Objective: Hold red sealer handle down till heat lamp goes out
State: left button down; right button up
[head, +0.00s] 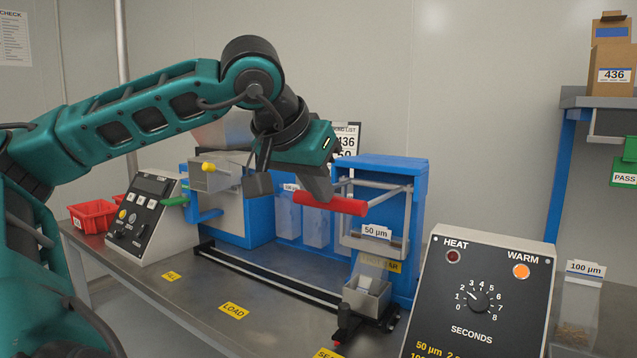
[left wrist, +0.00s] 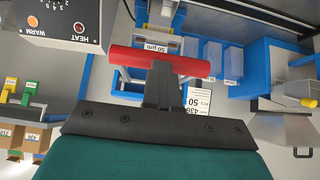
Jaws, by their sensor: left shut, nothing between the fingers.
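The red sealer handle (head: 330,203) is a bar at the front of the blue sealer (head: 408,225), held by pale side arms. My left gripper (head: 318,190) is shut, its fingers pointing down at the handle's left half. In the left wrist view the shut fingers (left wrist: 163,82) overlap the middle of the red handle (left wrist: 128,55); contact cannot be told for sure. On the control box the HEAT lamp (head: 453,256) is dark red and looks unlit. The WARM lamp (head: 521,271) glows orange. The SECONDS dial (head: 478,300) sits below them. My right gripper is not in view.
A small metal holder (head: 367,296) stands below the sealer on a black rail (head: 265,268). A grey control panel (head: 150,218) and red bins (head: 92,216) stand at left. A shelf (head: 585,98) stands at right.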

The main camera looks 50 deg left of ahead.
pick_arm(q)
jog(key=w+r+p+v, duration=0.1)
jog(key=p+v, duration=0.5)
jog(key=v, duration=0.7)
jog(key=shift+a+r, duration=0.25)
jog(key=shift+r, duration=0.05)
dwell(0.3)
